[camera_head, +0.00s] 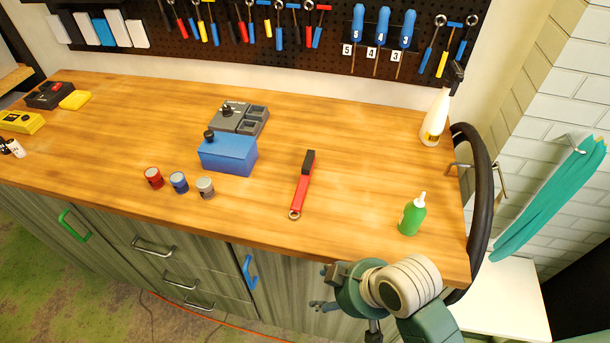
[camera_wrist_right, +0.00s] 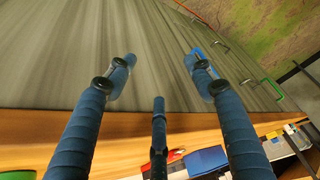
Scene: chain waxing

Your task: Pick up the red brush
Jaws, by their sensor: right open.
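The red brush (camera_head: 301,194) lies on the wooden workbench, with a red handle and a dark head at its far end. A ring shows at its near end. A bit of red, likely the brush (camera_wrist_right: 176,155), shows low in the right wrist view, partly hidden by my fingers. My right gripper (camera_head: 323,304) is in front of the bench's front edge, below and to the right of the brush. In the wrist view its fingers (camera_wrist_right: 158,78) are spread and empty, facing the cabinet fronts. My left gripper is not in view.
A blue box (camera_head: 228,155) and three small jars (camera_head: 179,182) stand left of the brush. A green bottle (camera_head: 412,215) and a white spray bottle (camera_head: 434,118) stand to the right. The bench top (camera_head: 350,195) between brush and green bottle is clear.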

